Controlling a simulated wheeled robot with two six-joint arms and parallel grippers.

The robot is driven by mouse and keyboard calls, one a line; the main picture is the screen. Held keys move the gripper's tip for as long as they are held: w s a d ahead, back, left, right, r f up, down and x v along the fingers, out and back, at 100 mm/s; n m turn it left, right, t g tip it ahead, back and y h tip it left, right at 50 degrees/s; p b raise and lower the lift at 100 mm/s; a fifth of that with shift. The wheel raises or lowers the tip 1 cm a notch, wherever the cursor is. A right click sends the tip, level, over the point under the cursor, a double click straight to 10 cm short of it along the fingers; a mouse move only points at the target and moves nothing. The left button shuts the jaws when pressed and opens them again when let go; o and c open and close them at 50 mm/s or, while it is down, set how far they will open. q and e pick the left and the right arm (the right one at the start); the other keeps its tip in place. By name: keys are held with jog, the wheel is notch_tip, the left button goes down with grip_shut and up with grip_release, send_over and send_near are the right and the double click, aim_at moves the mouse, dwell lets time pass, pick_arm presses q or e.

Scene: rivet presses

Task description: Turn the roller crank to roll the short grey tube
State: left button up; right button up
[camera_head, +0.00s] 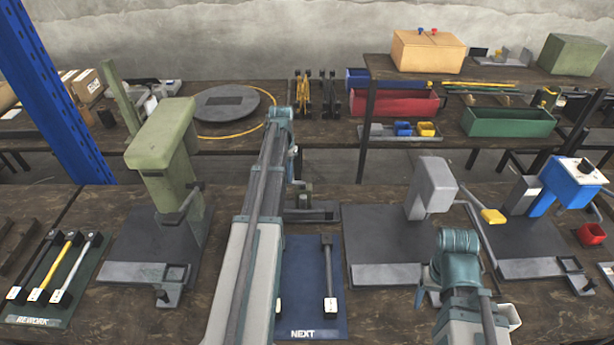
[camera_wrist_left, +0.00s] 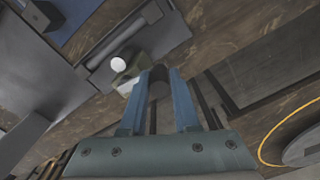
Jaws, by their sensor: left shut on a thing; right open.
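My left gripper (camera_wrist_left: 157,76) is shut on a grey cylindrical piece (camera_wrist_left: 158,90), which looks like the crank handle. The roller lies just beyond it in the left wrist view, with a grey cylinder (camera_wrist_left: 122,38), a white round end (camera_wrist_left: 118,64) and an olive block (camera_wrist_left: 133,70). In the head view the small roller (camera_head: 308,212) stands behind the blue mat, partly hidden by my left arm. I cannot tell which part is the short grey tube. My right gripper (camera_head: 430,285) is open, low over the front of the middle press, its fingers mostly hidden by its arm.
A dark tube (camera_head: 328,275) lies on the blue NEXT mat (camera_head: 303,305). A green press (camera_head: 165,150) stands left, a grey press (camera_head: 432,188) and blue press (camera_head: 570,185) right. Several tubes lie on the REWORK mat (camera_head: 38,318). Bins stand on the back bench.

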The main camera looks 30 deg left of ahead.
pick_arm(q)
jog(key=shift+w, duration=0.15)
jog(key=shift+w+a, duration=0.25)
jog(key=shift+w, duration=1.05)
jog(key=shift+c, duration=0.2)
jog(key=shift+w, duration=0.1)
jog(key=shift+o, duration=0.2)
jog(key=shift+w+d, duration=0.25)
jog(key=shift+w, duration=0.4)
jog(key=shift+w+d, duration=0.25)
jog(key=shift+w, duration=0.35)
jog(key=o, duration=0.6)
jog(key=shift+w+d, duration=0.35)
jog(key=shift+d, duration=0.25)
jog(key=shift+w+d, duration=0.3)
jog(key=shift+d, duration=0.25)
jog(key=shift+o, duration=1.3)
jog(key=shift+w+d+f, duration=0.1)
jog(key=shift+w+d, duration=0.3)
jog(key=shift+d, duration=0.3)
jog(key=shift+o, duration=0.9)
jog(key=shift+d, duration=0.25)
